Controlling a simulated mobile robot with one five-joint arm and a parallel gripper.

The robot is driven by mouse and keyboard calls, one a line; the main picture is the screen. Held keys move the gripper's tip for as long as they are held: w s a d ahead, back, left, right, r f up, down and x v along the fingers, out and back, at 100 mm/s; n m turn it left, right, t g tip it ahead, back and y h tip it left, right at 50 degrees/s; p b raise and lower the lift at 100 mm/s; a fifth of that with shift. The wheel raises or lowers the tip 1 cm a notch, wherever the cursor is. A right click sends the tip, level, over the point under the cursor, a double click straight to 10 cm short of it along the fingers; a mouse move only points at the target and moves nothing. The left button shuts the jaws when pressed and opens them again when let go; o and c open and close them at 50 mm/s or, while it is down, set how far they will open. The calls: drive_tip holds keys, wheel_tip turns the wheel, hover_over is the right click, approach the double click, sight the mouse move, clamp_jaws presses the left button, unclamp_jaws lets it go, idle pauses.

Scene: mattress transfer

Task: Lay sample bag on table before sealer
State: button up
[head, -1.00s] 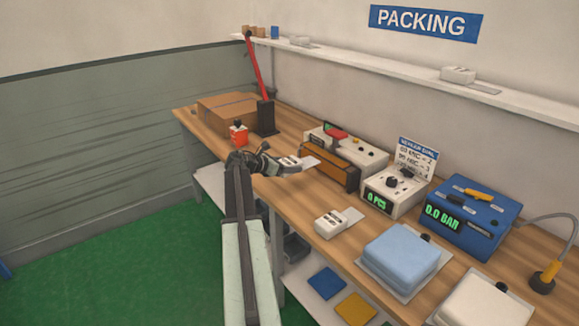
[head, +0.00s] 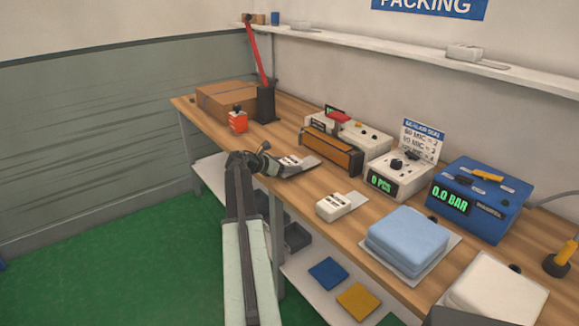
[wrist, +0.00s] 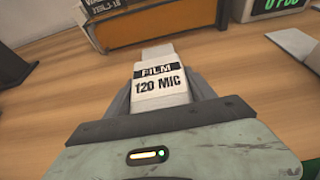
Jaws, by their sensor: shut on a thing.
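The sample bag (wrist: 158,88) is a white packet labelled "FILM 120 MIC" in the wrist view. My gripper (head: 292,166) is shut on it, with a grey finger on each side and the bag's pale end pointing forward. The bag also shows in the head view (head: 288,160), low over the table (head: 310,183); I cannot tell whether it touches the wood. The sealer (head: 331,156), a pale machine with an orange-brown front bar and red top part, stands just beyond the bag, to its right. Bare wood shows between them in the wrist view.
A second white packet (head: 334,207) lies to the right, near the front edge. An orange bottle (head: 238,121) and carton (head: 226,97) stand at left.

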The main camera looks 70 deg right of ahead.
drive_tip(key=shift+f+b, duration=0.7)
drive_tip(key=shift+f, duration=0.05)
drive_tip(key=o, duration=1.6)
drive_tip(key=shift+c, duration=0.2)
drive_tip(key=shift+r, duration=0.1)
